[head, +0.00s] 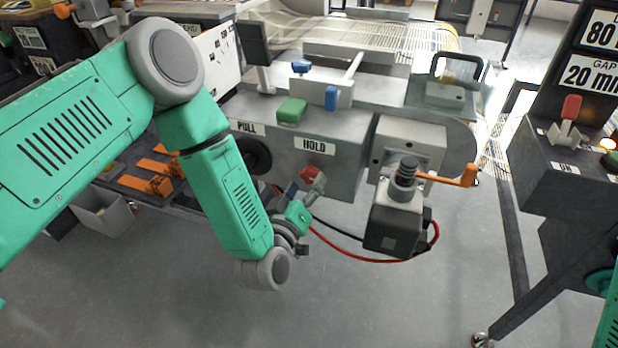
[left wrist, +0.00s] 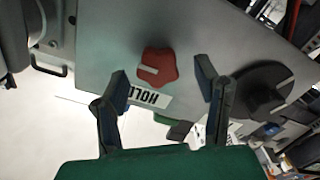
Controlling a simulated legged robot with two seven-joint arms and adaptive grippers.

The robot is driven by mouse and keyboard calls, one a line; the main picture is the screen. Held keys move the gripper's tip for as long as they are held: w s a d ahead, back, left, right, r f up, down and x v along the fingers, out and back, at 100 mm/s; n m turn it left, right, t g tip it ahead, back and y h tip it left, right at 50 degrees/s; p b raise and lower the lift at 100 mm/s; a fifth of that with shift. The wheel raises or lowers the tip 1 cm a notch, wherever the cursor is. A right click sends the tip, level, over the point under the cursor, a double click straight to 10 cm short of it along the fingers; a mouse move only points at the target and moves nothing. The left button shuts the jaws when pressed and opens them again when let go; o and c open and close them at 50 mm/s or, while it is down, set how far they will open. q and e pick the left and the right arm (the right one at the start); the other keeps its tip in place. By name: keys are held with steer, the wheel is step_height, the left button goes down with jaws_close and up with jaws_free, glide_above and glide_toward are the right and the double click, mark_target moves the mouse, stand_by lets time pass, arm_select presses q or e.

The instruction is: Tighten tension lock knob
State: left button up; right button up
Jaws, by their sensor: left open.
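The red lock knob (left wrist: 158,68), with a pale pointer bar, sits on the grey machine panel beside the HOLD label (left wrist: 145,97), which appears upside down in the left wrist view. In the head view the red knob (head: 313,175) is partly hidden by my left gripper (head: 303,188), below the HOLD label. My left gripper is open in the left wrist view (left wrist: 163,80). Its two fingers point toward the panel, one on each side of the knob in the picture, with nothing held. Whether they touch the knob is unclear. My right gripper is not in view.
A black round knob (left wrist: 265,92) is on the same panel, near the PULL label (head: 245,127). A control console (head: 565,150) stands at far right.

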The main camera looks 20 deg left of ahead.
arm_select(q)
steer(key=s, duration=0.4)
steer(key=shift+s+a+f, duration=0.1)
steer(key=shift+s+a, duration=0.2)
steer(key=shift+s, duration=0.05)
steer(key=s+a+f+m+g+h, duration=0.2)
steer(key=s+f+m+g, duration=0.3)
steer(key=s+f+g, duration=0.6)
steer(key=s+a+f+m+g+y, duration=0.1)
steer(key=s+a+f+g, duration=0.1)
steer(key=s, duration=0.7)
steer(key=s+a+f+m+g+y, duration=0.1)
steer(key=s+a+g, duration=0.3)
steer(key=s, duration=0.5)
steer(key=a+f, duration=0.1)
steer(key=a, duration=0.1)
steer(key=shift+a+f+y+p, duration=0.2)
steer(key=shift+a+y+p, duration=0.1)
steer(key=shift+a+p, duration=0.1)
steer(key=shift+w, duration=0.15)
